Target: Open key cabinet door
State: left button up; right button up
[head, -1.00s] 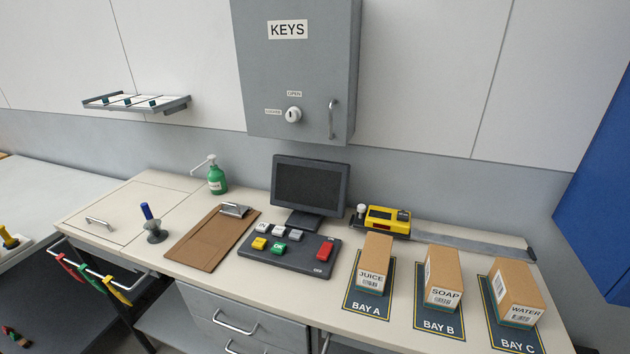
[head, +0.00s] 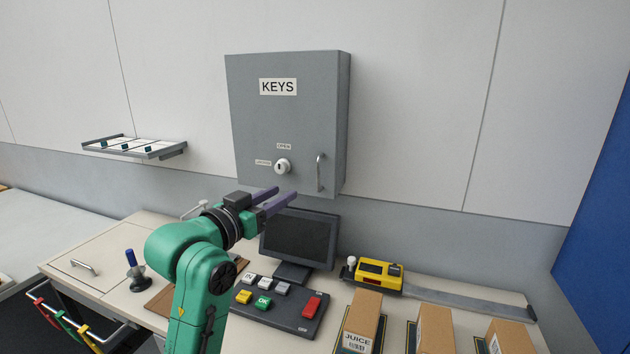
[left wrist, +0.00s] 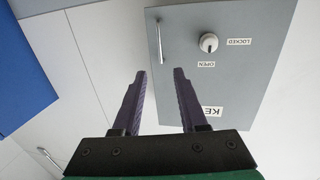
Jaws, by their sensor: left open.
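The grey key cabinet (head: 255,125), labelled KEYS, hangs on the wall with its door shut. A round pale lock knob (head: 282,166) sits low on the door, with an OPEN label above it and another label to its left. A vertical bar handle (head: 320,173) is right of the knob. My left gripper (head: 286,194) is open and empty, in front of the cabinet's lower edge, below the knob and left of the handle. In the left wrist view its fingers (left wrist: 159,72) point toward the handle (left wrist: 159,42), apart from it.
The monitor (head: 298,238) and button panel (head: 270,305) stand on the counter below the cabinet. A yellow device (head: 379,273) and several boxes are to the right. A wall shelf (head: 135,148) is at left. The wall right of the cabinet is clear.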

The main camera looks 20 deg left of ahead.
pick_arm(q)
jog(key=p, duration=0.3)
send_near(318, 168)
jog(key=p+x, duration=0.3)
jog(key=x, duration=0.5)
jog(key=shift+w+d+r+p, duration=0.1)
jog(key=shift+w+p, duration=0.25)
jog(key=shift+p, duration=0.05)
jog(key=shift+w, duration=0.1)
grip_shut()
dwell(0.4)
